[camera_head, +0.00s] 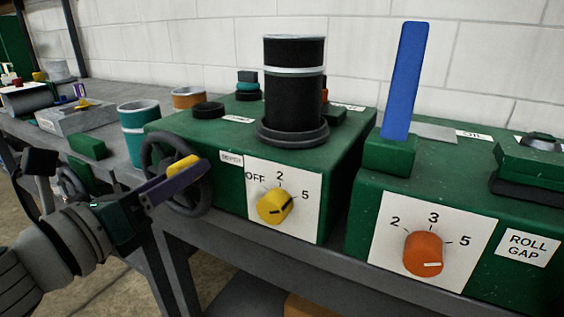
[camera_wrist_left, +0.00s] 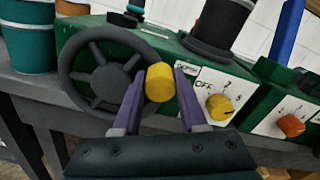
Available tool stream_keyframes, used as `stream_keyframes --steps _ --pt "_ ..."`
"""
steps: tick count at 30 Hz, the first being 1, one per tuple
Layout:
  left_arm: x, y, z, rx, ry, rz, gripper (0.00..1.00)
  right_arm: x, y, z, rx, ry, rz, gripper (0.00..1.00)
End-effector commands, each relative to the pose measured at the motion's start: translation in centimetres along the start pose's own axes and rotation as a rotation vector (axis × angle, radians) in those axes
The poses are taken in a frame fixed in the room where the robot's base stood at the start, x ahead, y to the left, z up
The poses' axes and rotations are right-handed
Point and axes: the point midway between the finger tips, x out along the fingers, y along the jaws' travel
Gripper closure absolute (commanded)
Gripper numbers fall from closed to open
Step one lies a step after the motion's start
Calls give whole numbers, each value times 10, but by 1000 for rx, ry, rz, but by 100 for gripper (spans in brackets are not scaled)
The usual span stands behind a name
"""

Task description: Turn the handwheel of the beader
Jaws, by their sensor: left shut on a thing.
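The beader (camera_head: 220,140) is a green box on the bench with a small, hard-to-read label on its front. Its dark handwheel (camera_wrist_left: 108,83) is on the front left, with several spokes and a yellow handle (camera_wrist_left: 159,84) at the right side of the rim. In the head view the handwheel (camera_head: 149,157) is partly hidden by my gripper. My left gripper (camera_head: 188,168) comes in from the left, its purple fingers shut on the yellow handle, one on each side in the left wrist view. My right gripper is in neither view.
Right of the handwheel is a yellow dial (camera_head: 274,207) marked OFF, 2, 5. A black cylinder (camera_head: 293,90) stands on top. To the right, another green machine has an orange dial (camera_head: 424,254) and a blue lever (camera_head: 405,80).

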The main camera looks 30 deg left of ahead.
Motion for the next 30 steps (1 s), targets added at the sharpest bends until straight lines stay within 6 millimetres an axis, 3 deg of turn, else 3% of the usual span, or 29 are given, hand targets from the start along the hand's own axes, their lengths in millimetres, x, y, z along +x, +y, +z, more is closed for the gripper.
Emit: stream_keyframes --steps 1,12,30 --pt "0 1 -8 44 -2 -3 100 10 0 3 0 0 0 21" --pt "0 2 -28 360 -2 -2 100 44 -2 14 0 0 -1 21" --pt "0 5 -38 564 0 1 100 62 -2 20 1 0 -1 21"
